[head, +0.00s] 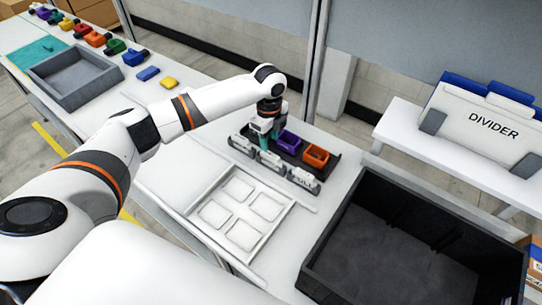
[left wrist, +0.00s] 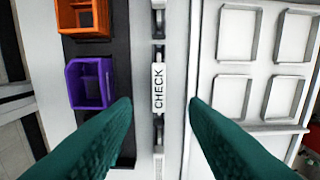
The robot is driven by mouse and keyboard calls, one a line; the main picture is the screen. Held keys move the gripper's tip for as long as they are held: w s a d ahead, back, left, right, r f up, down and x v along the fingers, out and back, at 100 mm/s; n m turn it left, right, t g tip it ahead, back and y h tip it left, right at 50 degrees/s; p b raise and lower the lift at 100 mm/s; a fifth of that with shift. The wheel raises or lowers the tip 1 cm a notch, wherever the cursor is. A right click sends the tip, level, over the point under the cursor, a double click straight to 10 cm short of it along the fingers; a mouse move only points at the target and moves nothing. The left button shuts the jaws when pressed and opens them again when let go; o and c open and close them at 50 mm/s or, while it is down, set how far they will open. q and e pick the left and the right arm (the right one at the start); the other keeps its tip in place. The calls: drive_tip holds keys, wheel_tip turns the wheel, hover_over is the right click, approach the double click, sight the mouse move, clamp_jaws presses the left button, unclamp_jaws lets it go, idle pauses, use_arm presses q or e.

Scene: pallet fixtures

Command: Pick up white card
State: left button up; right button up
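A white card (left wrist: 159,88) marked CHECK stands in a narrow holder strip in the left wrist view. My left gripper's teal fingers (left wrist: 160,102) are open on either side of it, with gaps on both sides and nothing held. In the head view, my left gripper (head: 269,136) points down over the row of white card holders, beside the purple bin (head: 289,141). A middle white card (head: 272,160) and a right white card (head: 302,179) show in the row; their lettering is too small to read surely. My right gripper is out of view.
An orange bin (head: 316,156) stands beside the purple one on a black tray. A white four-pocket tray (head: 281,222) lies in front of the row. A large black crate (head: 342,238) fills the right front. A DIVIDER panel (head: 488,126) stands on another table.

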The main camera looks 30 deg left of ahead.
sight(271, 154)
use_arm(q)
drive_tip(key=shift+f, duration=0.4)
drive_tip(key=shift+w+f, duration=0.1)
drive_tip(key=shift+f, duration=0.2)
drive_tip(key=f, duration=0.1)
drive_tip(key=f+p, duration=0.1)
drive_tip(key=f, duration=0.1)
drive_tip(key=f+p, duration=0.1)
drive_tip(key=shift+d+f, duration=0.2)
drive_tip(key=shift+d, duration=0.05)
drive_tip(key=shift+f, duration=0.25)
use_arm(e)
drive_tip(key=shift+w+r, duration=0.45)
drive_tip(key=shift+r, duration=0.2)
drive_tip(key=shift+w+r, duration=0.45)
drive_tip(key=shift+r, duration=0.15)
use_arm(q)
clamp_jaws()
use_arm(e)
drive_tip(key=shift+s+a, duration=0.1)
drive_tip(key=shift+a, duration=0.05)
